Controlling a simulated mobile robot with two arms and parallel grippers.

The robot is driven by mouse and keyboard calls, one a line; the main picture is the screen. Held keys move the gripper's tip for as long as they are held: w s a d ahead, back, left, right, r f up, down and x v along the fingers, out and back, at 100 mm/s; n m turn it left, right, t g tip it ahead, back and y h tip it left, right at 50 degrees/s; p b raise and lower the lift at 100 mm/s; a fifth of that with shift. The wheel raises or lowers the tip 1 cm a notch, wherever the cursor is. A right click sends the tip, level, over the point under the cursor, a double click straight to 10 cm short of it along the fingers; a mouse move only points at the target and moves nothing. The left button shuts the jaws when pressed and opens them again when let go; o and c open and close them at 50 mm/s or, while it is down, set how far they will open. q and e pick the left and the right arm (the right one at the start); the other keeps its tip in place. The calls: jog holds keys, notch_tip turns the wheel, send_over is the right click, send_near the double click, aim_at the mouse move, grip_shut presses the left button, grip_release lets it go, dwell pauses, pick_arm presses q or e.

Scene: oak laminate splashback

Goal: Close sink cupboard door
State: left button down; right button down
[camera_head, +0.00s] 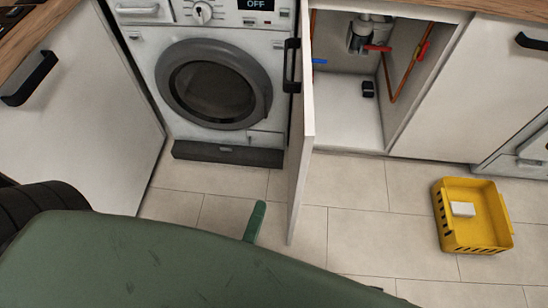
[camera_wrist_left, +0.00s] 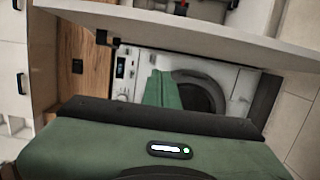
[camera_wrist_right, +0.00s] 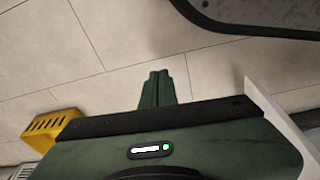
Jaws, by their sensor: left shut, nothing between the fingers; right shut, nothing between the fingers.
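The sink cupboard door (camera_head: 300,160) is a white panel with a black bar handle (camera_head: 291,66). It stands wide open, jutting out between the washing machine and the open sink cupboard (camera_head: 345,110). My left gripper (camera_head: 255,222) has its green fingers just left of the door, on its handle side, low near its free edge; contact is not visible. In the left wrist view its fingers (camera_wrist_left: 160,88) are together, with the door (camera_wrist_left: 200,30) across the top. In the right wrist view my right gripper (camera_wrist_right: 157,88) is shut and empty above the floor, a white panel edge at right.
The washing machine (camera_head: 213,85) is left of the door. Pipes and a small black item (camera_head: 368,89) are inside the cupboard. A yellow basket (camera_head: 473,240) with a white block lies on the floor at right. Tiled floor (camera_head: 350,200) between is clear.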

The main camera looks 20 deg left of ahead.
pick_arm(q)
jog(key=w+d, duration=0.2)
jog(key=w, duration=0.8)
jog(key=shift+d, duration=0.4)
